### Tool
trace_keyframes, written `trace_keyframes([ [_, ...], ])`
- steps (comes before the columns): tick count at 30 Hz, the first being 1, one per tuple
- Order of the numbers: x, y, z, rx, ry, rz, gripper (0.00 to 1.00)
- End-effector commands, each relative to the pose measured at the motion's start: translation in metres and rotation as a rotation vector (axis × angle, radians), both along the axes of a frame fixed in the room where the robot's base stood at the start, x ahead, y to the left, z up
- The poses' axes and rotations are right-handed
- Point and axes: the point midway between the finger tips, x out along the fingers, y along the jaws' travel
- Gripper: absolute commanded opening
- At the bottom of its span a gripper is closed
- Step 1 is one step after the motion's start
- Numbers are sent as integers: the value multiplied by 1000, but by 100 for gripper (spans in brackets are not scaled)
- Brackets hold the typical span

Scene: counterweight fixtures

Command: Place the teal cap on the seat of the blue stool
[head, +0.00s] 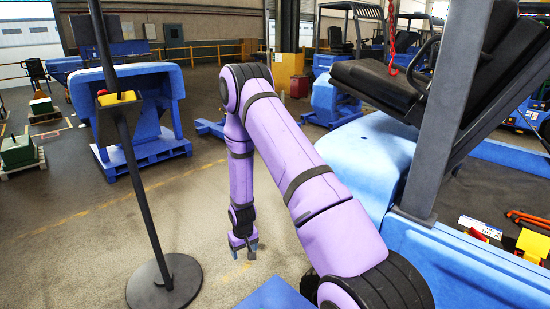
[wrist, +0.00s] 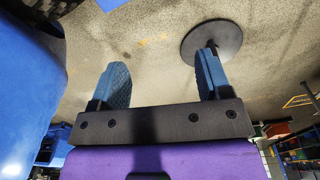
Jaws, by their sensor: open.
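I cannot make out a teal cap in either view. No thing is clearly a stool; a flat blue surface (head: 277,294) shows at the bottom edge of the head view, mostly cut off, and I cannot tell what it belongs to. My gripper (head: 245,252) hangs pointing down at the end of my purple arm, above the open floor. In the wrist view, the two blue fingers of my gripper (wrist: 162,66) stand wide apart with nothing between them.
A black pole stand (head: 162,283) carries a yellow and red piece (head: 119,97), left of my gripper. A blue vehicle (head: 440,260) fills the right side. A large blue body on a pallet-like base (head: 150,145) stands at back left. Floor between is clear.

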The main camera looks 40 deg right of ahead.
Motion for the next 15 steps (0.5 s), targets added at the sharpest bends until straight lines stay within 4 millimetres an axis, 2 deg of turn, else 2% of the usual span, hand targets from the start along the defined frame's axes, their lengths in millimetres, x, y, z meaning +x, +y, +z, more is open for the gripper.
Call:
trace_keyframes([
  [1, 7, 2, 26, -4, -18, 5, 71],
  [6, 18, 11, 101, -11, -51, 21, 71],
  [11, 17, 22, 169, -16, -82, 37, 71],
  [15, 9, 33, 225, -21, -110, 50, 71],
])
